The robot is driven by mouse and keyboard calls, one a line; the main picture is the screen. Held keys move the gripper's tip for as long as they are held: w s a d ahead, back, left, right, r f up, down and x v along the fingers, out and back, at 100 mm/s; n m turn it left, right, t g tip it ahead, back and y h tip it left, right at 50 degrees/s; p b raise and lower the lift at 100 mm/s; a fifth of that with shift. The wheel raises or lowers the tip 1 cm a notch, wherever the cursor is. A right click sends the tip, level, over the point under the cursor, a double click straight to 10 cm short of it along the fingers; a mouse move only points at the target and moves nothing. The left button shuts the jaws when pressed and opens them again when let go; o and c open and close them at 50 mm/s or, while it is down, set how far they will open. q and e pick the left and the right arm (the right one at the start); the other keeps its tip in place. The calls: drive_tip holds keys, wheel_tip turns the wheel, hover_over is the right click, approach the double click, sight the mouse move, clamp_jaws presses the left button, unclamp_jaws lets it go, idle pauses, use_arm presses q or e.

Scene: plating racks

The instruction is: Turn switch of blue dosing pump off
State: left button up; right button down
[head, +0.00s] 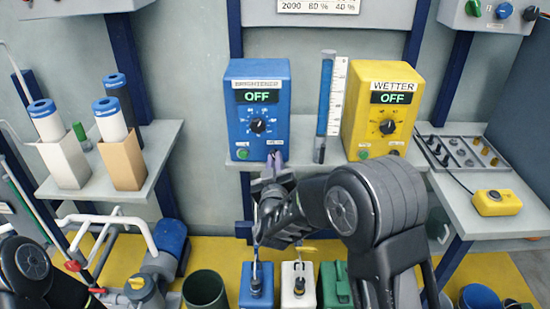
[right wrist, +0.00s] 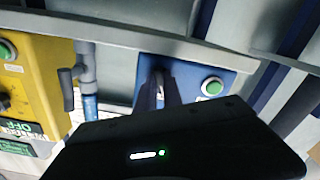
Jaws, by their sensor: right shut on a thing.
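The blue dosing pump (head: 258,145), labelled BRIGHTENER, stands on the shelf with its display reading OFF. It has a black dial (head: 258,126) and a green button (head: 242,154) at its lower left. My right gripper (head: 275,165) reaches the lower right of its front and is shut on the switch there, which the fingers mostly hide. In the right wrist view the fingers (right wrist: 165,88) meet the blue face, with the green button (right wrist: 212,88) beside them. My left arm shows at the lower left of the head view; its gripper is out of view.
The yellow pump (head: 385,145), labelled WETTER and also reading OFF, stands to the right. A blue measuring tube (head: 325,95) with a valve (right wrist: 85,68) is between the pumps. Blue, white and green canisters stand below.

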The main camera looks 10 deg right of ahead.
drive_tip(key=shift+n+p, duration=0.4)
drive_tip(key=shift+n, duration=0.7)
drive_tip(key=c, duration=1.5)
unclamp_jaws()
drive_tip(key=v, duration=0.7)
drive_tip(key=shift+s+a, duration=0.1)
drive_tip(key=shift+s, duration=0.3)
